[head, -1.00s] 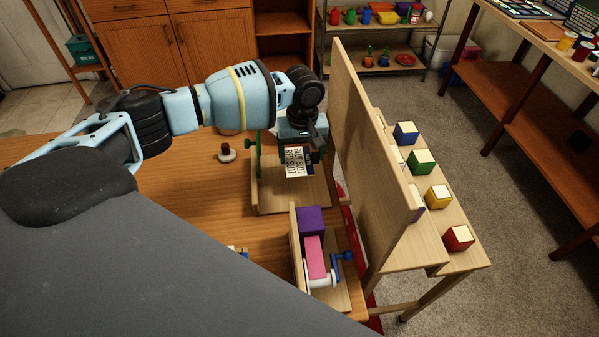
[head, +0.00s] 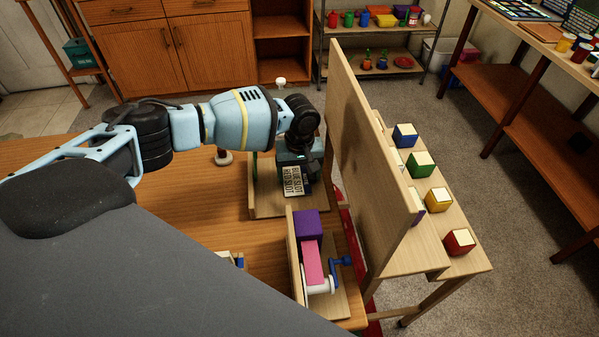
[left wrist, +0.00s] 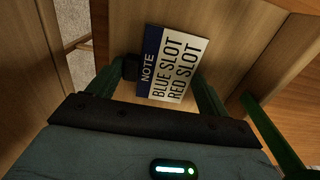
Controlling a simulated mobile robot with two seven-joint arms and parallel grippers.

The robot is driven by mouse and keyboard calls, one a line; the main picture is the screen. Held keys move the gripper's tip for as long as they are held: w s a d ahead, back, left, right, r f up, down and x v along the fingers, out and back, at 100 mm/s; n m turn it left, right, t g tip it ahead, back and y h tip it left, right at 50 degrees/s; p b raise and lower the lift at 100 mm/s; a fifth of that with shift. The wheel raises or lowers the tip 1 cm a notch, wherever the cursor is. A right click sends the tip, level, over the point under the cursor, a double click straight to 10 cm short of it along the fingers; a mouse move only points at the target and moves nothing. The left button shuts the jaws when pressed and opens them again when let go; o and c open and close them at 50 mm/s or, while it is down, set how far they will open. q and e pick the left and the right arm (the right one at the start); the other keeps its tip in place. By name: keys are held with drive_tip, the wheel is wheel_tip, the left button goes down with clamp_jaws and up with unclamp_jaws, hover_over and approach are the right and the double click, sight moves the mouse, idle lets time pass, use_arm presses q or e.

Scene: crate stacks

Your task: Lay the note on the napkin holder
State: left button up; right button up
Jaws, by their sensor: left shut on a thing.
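The note (head: 293,181) is a small white card with a dark blue band. In the left wrist view the note (left wrist: 178,68) reads "NOTE BLUE SLOT RED SLOT". My left gripper (head: 296,167) is shut on it and holds it over a low wooden stand (head: 262,211) with a green part at its left. The gripper's green fingers show on either side of the note in the left wrist view. I cannot tell for sure which piece is the napkin holder, nor whether the note touches the stand. My right gripper is not in view.
A wooden holder (head: 296,258) with a purple block (head: 306,224) and a pink block (head: 312,262) stands nearer. A tall wooden panel (head: 364,150) rises close to the gripper's right. Several coloured cubes lie beyond it. The table (head: 205,200) is mostly clear at left.

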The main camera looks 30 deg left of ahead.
sight(299, 180)
use_arm(q)
drive_tip(key=shift+f, duration=0.1)
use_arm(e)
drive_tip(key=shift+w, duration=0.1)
use_arm(q)
drive_tip(key=o, duration=1)
wheel_tip(299, 180, up, 12)
drive_tip(key=shift+r+p, duration=0.15)
drive_tip(key=shift+p, duration=0.7)
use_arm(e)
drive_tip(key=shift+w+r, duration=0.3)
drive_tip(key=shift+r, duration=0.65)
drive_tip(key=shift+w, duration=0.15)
